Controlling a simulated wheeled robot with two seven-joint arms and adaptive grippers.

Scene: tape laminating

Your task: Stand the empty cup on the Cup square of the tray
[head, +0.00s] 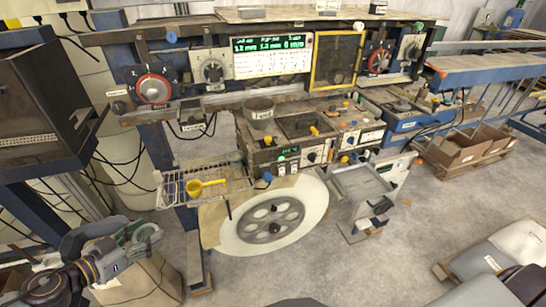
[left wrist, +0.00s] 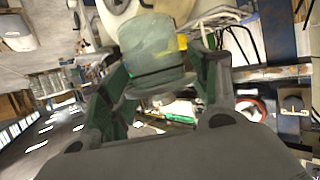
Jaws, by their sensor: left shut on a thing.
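My left gripper (head: 128,242) is low at the left of the head view, in front of the bench and left of the big reel. In the left wrist view, the left gripper's (left wrist: 163,82) green-lined fingers are shut on a translucent grey-green cup (left wrist: 152,45), one finger on each side. The inside of the cup is not clear. My right gripper is not in view.
A wire rack (head: 226,184) with a yellow scoop (head: 204,187) juts from the bench between my left gripper and the tray. A grey round pot (head: 260,112) stands on the bench.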

